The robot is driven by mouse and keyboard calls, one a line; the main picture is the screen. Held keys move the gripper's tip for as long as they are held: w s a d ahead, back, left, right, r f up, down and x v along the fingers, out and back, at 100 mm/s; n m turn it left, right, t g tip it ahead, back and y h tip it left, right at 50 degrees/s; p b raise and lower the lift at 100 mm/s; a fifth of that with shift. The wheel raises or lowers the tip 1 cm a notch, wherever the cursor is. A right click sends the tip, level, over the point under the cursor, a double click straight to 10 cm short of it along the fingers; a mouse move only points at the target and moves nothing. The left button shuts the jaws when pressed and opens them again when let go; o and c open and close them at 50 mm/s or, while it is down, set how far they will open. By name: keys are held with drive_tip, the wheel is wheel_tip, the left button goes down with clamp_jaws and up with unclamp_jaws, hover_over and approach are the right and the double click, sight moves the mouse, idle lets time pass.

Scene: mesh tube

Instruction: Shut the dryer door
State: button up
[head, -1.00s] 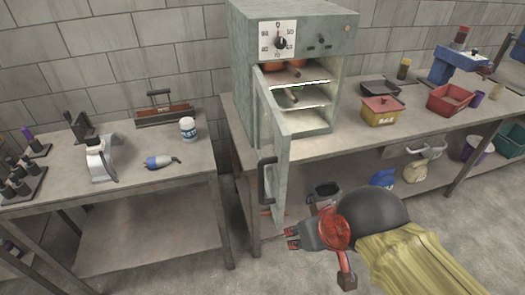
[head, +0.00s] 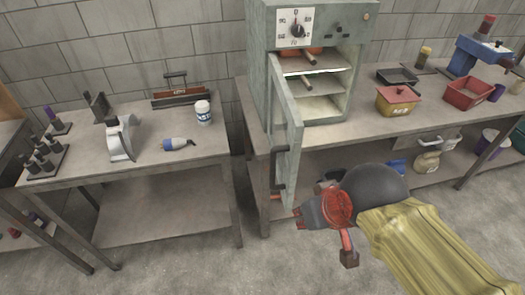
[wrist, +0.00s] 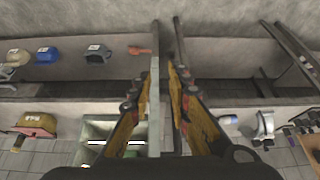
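The dryer (head: 258,70) is a grey-green box on the bench, with a dial on top and shelves inside. Its door (head: 288,150) stands open toward me, hinged at the left, its dark handle (head: 278,175) on the outer face. My gripper (head: 298,215) is just below and right of the door's lower end in the head view. In the wrist view, my gripper (wrist: 158,76) has its fingers apart. The door shows there edge-on as a pale strip (wrist: 155,105) between them in the picture; contact cannot be told. The dryer (wrist: 92,131) shows at the lower left.
A left bench (head: 70,172) holds a white bottle (head: 203,112) and tools. The right bench (head: 362,128) carries a yellow box (head: 397,101) and a red bin (head: 468,94). Bare floor lies in front of the left bench.

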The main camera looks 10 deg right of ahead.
drive_tip(key=w+a+r+n+g+p, duration=0.1)
drive_tip(key=r+p, duration=0.1)
drive_tip(key=p, duration=0.2)
drive_tip(key=w+a+r+g+p, duration=0.1)
drive_tip(key=a+r+p, duration=0.1)
drive_tip(key=p, duration=0.3)
drive_tip(key=w+a+r+n+g+p, duration=0.1)
drive_tip(key=a+r+p, duration=0.1)
drive_tip(key=r+p, duration=0.1)
drive_tip(key=shift+w+n+g+p, duration=0.2)
drive_tip(key=shift+n+g+p, duration=0.1)
drive_tip(key=shift+p, duration=0.55)
clamp_jaws()
drive_tip(key=w+a+n+g+h+p, duration=0.1)
drive_tip(key=w+a+n+h+p, duration=0.2)
drive_tip(key=w+a+n+p, duration=0.9)
drive_tip(key=w+d+f+n+p, duration=0.1)
drive_tip(key=d+f+n+p, duration=0.3)
drive_tip(key=d+f, duration=0.5)
drive_tip(key=shift+w+f+p, duration=0.3)
drive_tip(key=shift+f+p, duration=0.35)
drive_tip(key=shift+p, duration=0.55)
